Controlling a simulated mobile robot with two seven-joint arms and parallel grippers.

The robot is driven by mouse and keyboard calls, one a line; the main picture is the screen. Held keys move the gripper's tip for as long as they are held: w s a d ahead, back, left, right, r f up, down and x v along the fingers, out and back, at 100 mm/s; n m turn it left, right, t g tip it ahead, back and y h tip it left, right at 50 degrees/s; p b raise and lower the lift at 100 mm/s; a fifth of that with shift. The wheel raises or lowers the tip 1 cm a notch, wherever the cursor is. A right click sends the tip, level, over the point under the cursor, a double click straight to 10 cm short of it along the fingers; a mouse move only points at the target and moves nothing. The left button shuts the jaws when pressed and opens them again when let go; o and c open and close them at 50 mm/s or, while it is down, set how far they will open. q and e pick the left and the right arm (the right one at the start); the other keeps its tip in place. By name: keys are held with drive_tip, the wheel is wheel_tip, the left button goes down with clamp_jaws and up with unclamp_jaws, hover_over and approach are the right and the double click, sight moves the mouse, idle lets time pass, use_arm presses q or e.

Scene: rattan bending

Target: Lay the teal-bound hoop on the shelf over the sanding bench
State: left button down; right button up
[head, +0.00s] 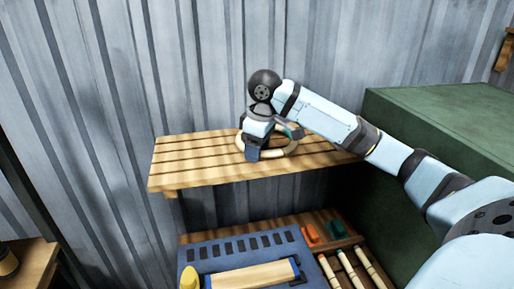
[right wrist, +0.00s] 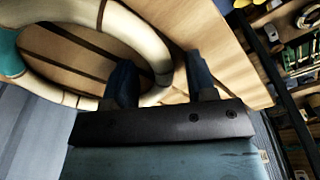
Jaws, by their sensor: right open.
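The teal-bound hoop (head: 281,153) is a pale ring with a teal binding and lies on the slatted wooden shelf (head: 185,160). In the right wrist view the hoop (right wrist: 140,38) appears flat on the shelf boards (right wrist: 75,50), with its teal binding at the left edge. My right gripper (head: 254,150) is at the hoop's left side over the shelf. Its two dark blue fingers (right wrist: 160,64) are apart, with part of the hoop's rim between them. I cannot tell whether either finger touches the rim. My left gripper is out of view.
Below the shelf is the bench with a blue pegboard-like tray (head: 215,255), a pale block (head: 250,276), a yellow item (head: 189,278) and several pale sticks. A large green box (head: 440,115) stands right of the shelf. Corrugated wall (head: 180,70) is behind. The shelf's left part is clear.

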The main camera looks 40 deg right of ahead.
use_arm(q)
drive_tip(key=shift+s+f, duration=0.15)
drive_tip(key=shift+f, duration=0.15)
use_arm(e)
wheel_tip(320, 180, up, 12)
drive_tip(key=s, duration=0.1)
drive_tip(key=shift+s+d, duration=0.15)
drive_tip(key=shift+d, duration=0.15)
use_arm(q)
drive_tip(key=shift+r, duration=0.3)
use_arm(e)
drive_tip(key=shift+r, duration=0.1)
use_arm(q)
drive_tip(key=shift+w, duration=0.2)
